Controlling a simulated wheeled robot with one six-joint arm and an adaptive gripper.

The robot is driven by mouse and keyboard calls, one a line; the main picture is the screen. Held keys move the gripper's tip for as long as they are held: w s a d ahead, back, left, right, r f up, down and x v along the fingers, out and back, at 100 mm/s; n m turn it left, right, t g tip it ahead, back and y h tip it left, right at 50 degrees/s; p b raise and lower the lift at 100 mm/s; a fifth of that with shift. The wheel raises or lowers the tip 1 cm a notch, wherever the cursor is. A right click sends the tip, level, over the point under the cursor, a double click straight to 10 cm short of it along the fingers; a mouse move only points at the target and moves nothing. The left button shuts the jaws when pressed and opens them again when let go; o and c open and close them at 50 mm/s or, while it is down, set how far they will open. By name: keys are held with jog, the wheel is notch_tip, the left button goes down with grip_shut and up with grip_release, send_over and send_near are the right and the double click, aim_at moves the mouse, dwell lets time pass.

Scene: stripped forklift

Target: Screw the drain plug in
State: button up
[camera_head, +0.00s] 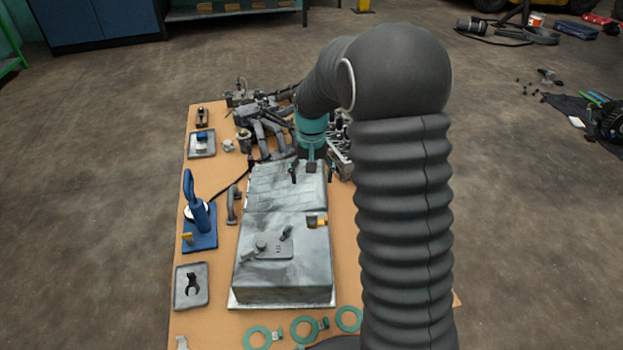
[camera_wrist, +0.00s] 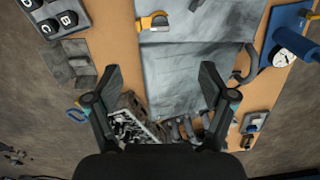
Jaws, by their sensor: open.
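A grey metal tank (camera_head: 285,270) lies on the tan workboard, with a fitting plate (camera_head: 272,247) on its near part. It also shows in the wrist view (camera_wrist: 185,75). My gripper (camera_head: 309,168) is over the far part of the tank. In the wrist view, my gripper (camera_wrist: 161,80) has its two fingers wide apart, with nothing between them but the tank surface below. A small yellow-orange piece (camera_head: 317,220) sits at the tank's right side, and also shows in the wrist view (camera_wrist: 153,21). I cannot pick out the drain plug for certain.
A blue stand with a gauge (camera_head: 200,215) and a tray with a dark clamp-like part (camera_head: 191,287) are left of the tank. Green rings (camera_head: 304,329) lie along the near edge. Dark engine parts (camera_head: 265,125) crowd the far end. My arm hides the right side.

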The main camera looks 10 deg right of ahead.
aim_at(314, 214)
jog(key=shift+c, duration=0.3)
jog(key=shift+f, duration=0.25)
jog(key=c, duration=0.3)
jog(key=f+m+b, duration=0.1)
jog(key=f+m, duration=0.4)
jog(key=m, duration=0.1)
jog(key=f+m+b, duration=0.1)
jog(key=f+m, duration=0.5)
jog(key=f+m+b, duration=0.1)
jog(key=f+m, duration=0.4)
jog(key=m, duration=0.1)
jog(key=shift+w+d+f, duration=0.15)
jog(key=shift+d, duration=0.15)
jog(key=shift+c, duration=0.2)
